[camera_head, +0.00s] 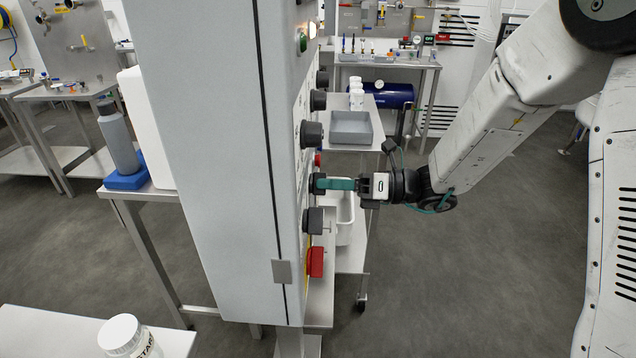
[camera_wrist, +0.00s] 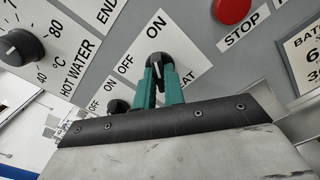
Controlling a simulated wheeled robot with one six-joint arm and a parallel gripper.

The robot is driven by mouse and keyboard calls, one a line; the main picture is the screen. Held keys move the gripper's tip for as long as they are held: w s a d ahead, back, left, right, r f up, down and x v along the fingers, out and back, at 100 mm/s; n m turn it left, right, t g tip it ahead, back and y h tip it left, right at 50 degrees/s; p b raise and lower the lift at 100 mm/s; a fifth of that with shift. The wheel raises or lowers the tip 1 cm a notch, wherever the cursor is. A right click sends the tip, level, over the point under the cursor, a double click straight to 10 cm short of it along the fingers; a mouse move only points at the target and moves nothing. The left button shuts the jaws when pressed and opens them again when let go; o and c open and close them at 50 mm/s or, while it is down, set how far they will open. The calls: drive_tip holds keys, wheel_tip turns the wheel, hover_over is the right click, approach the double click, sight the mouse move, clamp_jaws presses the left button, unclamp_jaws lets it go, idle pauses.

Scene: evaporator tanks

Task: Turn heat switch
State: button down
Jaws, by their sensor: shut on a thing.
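The heat switch is a small black rotary knob (camera_wrist: 160,64) on the grey control panel (camera_wrist: 190,35), in the wrist view. OFF and ON are printed beside it, and a label ending in "AT" is partly hidden by my fingers. My gripper (camera_wrist: 160,85) has its two green fingers shut on the knob, one on each side. A pale pointer mark shows on the knob, but I cannot tell which word it points to. In the head view my gripper (camera_head: 334,184) reaches in from the right to a black knob (camera_head: 318,183) on the cabinet's front face.
A red STOP button (camera_wrist: 232,10) is at upper right in the wrist view. A hot water dial (camera_wrist: 20,47) and another small switch (camera_wrist: 118,106) are to the left. In the head view, more black knobs (camera_head: 311,134) and a red switch (camera_head: 315,262) line the cabinet (camera_head: 205,150).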

drive_tip(key=shift+n, duration=1.1)
drive_tip(key=shift+n, duration=1)
drive_tip(key=shift+n, duration=1)
